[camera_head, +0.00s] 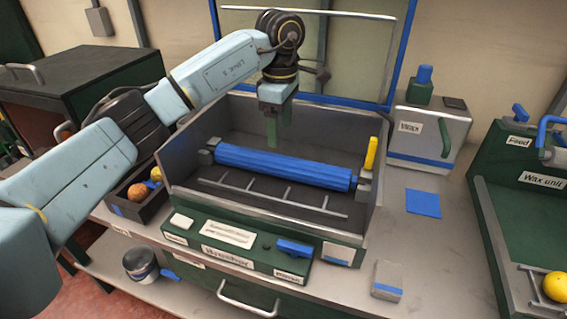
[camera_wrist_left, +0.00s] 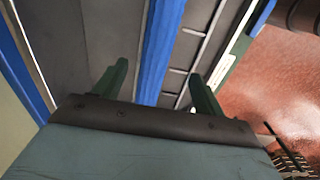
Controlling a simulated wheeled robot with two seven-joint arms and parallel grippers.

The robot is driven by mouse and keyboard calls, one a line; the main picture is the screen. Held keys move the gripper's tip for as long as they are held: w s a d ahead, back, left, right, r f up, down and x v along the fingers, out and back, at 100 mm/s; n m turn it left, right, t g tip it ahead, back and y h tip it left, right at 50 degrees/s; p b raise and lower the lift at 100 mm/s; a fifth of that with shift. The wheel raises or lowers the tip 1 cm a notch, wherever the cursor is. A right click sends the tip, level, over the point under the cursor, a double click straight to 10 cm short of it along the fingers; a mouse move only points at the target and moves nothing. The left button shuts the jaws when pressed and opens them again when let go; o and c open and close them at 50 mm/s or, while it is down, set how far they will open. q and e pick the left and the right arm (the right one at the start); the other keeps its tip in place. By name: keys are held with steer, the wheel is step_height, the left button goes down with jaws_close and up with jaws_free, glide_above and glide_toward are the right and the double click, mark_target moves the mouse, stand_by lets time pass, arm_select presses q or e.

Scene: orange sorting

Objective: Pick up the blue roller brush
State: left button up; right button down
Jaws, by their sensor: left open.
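The blue roller brush (camera_head: 285,166) lies lengthwise across the inside of an open grey metal bin (camera_head: 190,190), with a grey mount at its left end. My left gripper (camera_head: 279,140) is above the roller, pointing down, slightly behind its middle in the head view. In the left wrist view, the roller (camera_wrist_left: 158,50) runs between the two green fingers of the left gripper (camera_wrist_left: 155,85). The fingers are apart, with nothing held between them. My right gripper is not in view.
The bin walls surround the roller, and a yellow handle (camera_head: 371,153) stands at the right end. A slotted rail (camera_head: 270,197) lies in front of the roller. A box labelled Wax (camera_head: 430,135) and a blue pad (camera_head: 423,203) are to the right. A dark crate (camera_head: 140,208) holds oranges at left.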

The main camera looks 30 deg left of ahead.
mark_target(281, 158)
arm_select(q)
step_height(281, 158, down, 3)
steer(key=shift+s+f, duration=0.1)
steer(key=shift+f, duration=0.1)
step_height(281, 158, down, 2)
steer(key=shift+f+b, duration=0.2)
steer(key=shift+b, duration=0.1)
steer(key=f, duration=0.4)
steer(key=shift+w+a, duration=0.1)
steer(key=shift+w, duration=0.15)
steer(key=c, duration=0.9)
steer(key=shift+c, duration=0.5)
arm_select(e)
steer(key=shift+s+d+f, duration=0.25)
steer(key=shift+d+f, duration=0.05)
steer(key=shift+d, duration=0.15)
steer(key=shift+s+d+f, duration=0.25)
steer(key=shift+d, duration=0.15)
